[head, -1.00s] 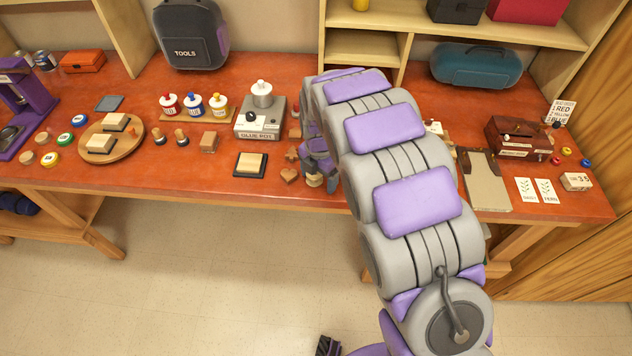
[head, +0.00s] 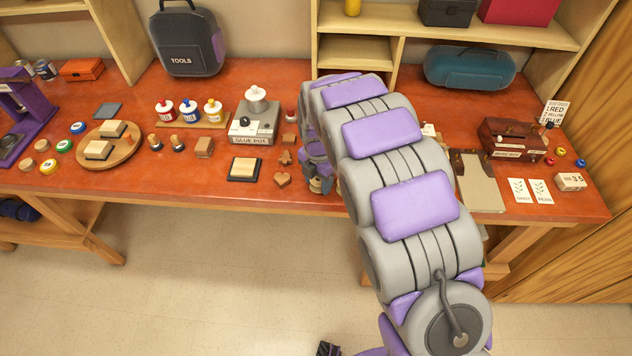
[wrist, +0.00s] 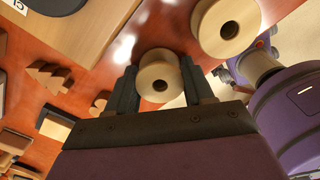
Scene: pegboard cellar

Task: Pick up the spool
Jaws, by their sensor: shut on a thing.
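A pale wooden spool (wrist: 160,75) with a dark centre hole sits between the two dark fingers of my gripper (wrist: 158,88) in the wrist view. The fingers are shut on it, one on each side. A second, similar pale spool (wrist: 228,25) lies beyond the right finger, apart from the held one. In the head view, my gripper (head: 320,178) is at the front edge of the orange-red bench, partly hidden by my arm. Whether the held spool touches the bench is unclear.
On the bench (head: 130,182), a heart-shaped wooden piece (head: 282,180) and a black-edged block (head: 245,168) lie left of my gripper. The glue pot (head: 254,125) stands behind them. A grey board (head: 478,185) lies right of my arm.

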